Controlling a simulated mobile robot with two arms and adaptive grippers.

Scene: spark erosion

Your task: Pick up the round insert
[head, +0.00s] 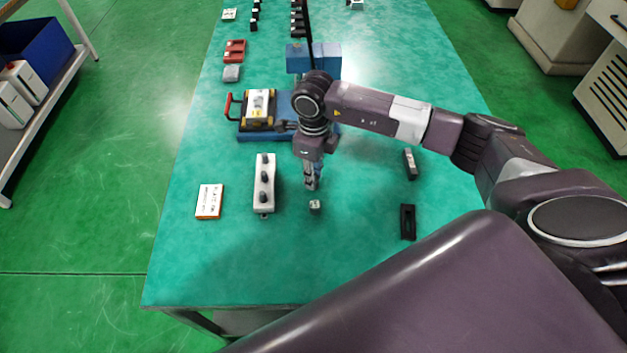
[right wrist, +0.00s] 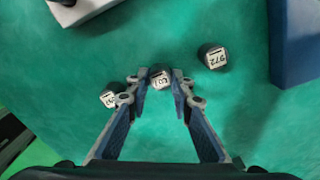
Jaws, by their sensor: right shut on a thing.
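Three small dark round inserts with white printed labels show in the right wrist view. One round insert (right wrist: 160,78) sits between the tips of my right gripper (right wrist: 159,84), which is shut on it. A second insert (right wrist: 108,98) lies to the left, beside the outside of the left finger. A third insert (right wrist: 213,57) stands apart to the upper right. In the head view my right gripper (head: 311,183) points down at the table, and one insert (head: 314,206) shows just in front of it. I cannot tell whether the held insert touches the table. My left gripper is not in view.
A white block with black knobs (head: 264,183) stands left of the gripper, and an orange-white box (head: 209,201) is further left. A blue base (head: 262,134) with a yellow-marked unit is behind. Dark parts (head: 408,222) lie to the right. The green table's front is clear.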

